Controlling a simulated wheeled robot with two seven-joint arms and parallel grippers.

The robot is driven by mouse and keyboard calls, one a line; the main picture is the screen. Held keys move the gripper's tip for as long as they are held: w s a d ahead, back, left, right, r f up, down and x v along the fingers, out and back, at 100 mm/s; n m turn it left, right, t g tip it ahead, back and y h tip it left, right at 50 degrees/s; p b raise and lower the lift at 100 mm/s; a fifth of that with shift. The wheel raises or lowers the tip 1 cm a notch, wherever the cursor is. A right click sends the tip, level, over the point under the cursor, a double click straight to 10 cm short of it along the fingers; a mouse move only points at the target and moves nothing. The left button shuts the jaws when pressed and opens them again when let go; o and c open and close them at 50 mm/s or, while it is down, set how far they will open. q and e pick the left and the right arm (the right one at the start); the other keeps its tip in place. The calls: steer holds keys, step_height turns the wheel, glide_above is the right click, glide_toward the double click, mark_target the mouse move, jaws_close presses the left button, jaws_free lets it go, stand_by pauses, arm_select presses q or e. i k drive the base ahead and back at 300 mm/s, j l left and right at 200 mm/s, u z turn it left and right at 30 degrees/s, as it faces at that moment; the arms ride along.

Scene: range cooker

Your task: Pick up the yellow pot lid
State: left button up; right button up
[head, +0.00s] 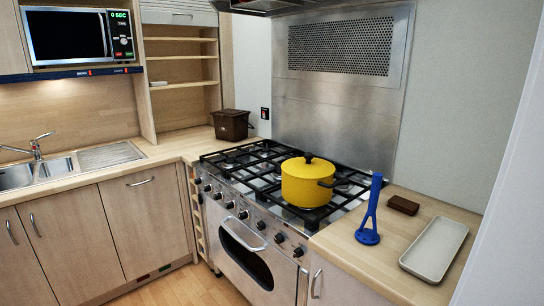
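The yellow pot lid (308,166) sits on the yellow pot (303,189). It has a dark knob (308,157) on top. The pot stands upright on the black grates at the right part of the range cooker, with a dark handle (331,183) showing on its right side. Neither of my grippers is in the head view, so their places relative to the lid cannot be told.
A blue utensil (369,215) stands on the right counter near the cooker, beside a small brown block (403,205) and a pale tray (434,249). A brown box (231,125) stands in the back corner. The left grates (240,157) are clear.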

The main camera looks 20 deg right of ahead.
mark_target(308, 167)
steer(key=i+l+u, duration=0.1)
steer(key=i+u, duration=0.15)
steer(key=i, duration=1.3)
